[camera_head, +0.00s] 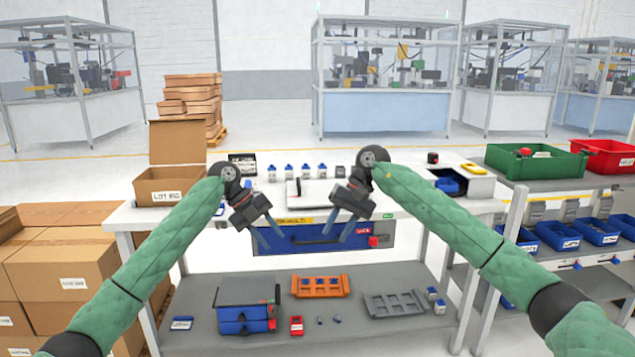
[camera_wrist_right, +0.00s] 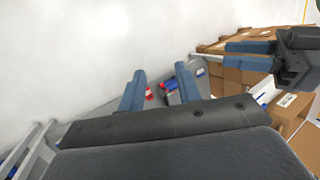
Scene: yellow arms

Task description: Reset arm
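Both of my arms, in green sleeves, reach forward over the front of the white worktable (camera_head: 140,215). My left gripper (camera_head: 271,236) hangs tilted at the table's front edge, its two blue fingers apart and empty. My right gripper (camera_head: 344,230) hangs to its right, tilted the other way, also with fingers apart and nothing between them. In the right wrist view the right gripper's fingers (camera_wrist_right: 160,90) stand wide apart, and my left gripper (camera_wrist_right: 250,56) shows at the upper right with a gap between its fingers.
An open carton (camera_head: 170,187) stands at the table's left, small blue-and-white items along its back. A green bin (camera_head: 535,163) and red bin (camera_head: 605,155) stand at right. Cartons (camera_head: 60,262) are stacked at left.

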